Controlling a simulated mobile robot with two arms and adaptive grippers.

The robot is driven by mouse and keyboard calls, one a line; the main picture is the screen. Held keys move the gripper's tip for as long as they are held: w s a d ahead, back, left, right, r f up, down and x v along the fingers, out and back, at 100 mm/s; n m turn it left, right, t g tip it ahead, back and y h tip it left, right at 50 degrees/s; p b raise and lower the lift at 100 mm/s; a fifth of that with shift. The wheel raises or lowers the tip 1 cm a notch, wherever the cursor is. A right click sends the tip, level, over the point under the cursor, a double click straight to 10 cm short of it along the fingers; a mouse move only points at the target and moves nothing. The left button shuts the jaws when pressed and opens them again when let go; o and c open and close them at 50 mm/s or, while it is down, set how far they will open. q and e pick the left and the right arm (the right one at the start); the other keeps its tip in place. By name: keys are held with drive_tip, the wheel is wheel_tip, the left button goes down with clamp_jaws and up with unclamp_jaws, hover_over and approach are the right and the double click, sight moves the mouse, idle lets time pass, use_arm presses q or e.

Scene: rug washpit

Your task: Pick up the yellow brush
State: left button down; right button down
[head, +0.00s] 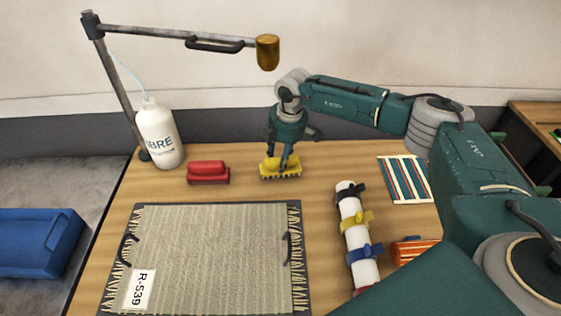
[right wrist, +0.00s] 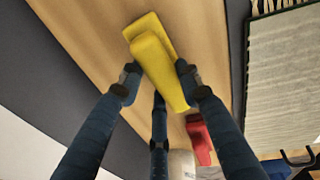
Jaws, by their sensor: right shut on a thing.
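The yellow brush (head: 281,170) is at the back middle of the wooden table in the head view, bristles down. It also shows in the right wrist view (right wrist: 158,62), between my fingers. My right gripper (head: 284,160) comes down on it from above and is shut on its handle; the fingers also show in the right wrist view (right wrist: 158,85). I cannot tell whether the brush still touches the table. My left gripper is in neither view.
A red brush (head: 208,172) lies left of the yellow one, near a white bottle (head: 159,134) and a lamp-like post (head: 122,90). A rug on a board (head: 215,250) fills the front. A white roll with straps (head: 350,205), an orange brush (head: 413,250) and a striped mat (head: 405,180) are to the right.

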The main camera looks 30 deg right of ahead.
drive_tip(key=shift+w+r, duration=0.1)
drive_tip(key=shift+r, duration=0.2)
drive_tip(key=shift+s+d+r+b, duration=0.15)
drive_tip(key=shift+d+r+b, duration=0.15)
drive_tip(key=shift+r+b, duration=0.25)
drive_tip(key=shift+s+d+r+b, duration=0.1)
drive_tip(key=shift+d+r+b, duration=0.2)
drive_tip(key=shift+r+b, duration=0.25)
drive_tip(key=s+d+b, duration=0.2)
drive_tip(key=s+d, duration=0.1)
drive_tip(key=d, duration=0.4)
drive_tip(key=s+d+b, duration=0.2)
drive_tip(key=s+d, duration=0.2)
drive_tip(key=d, duration=0.4)
drive_tip(key=shift+s+r, duration=0.25)
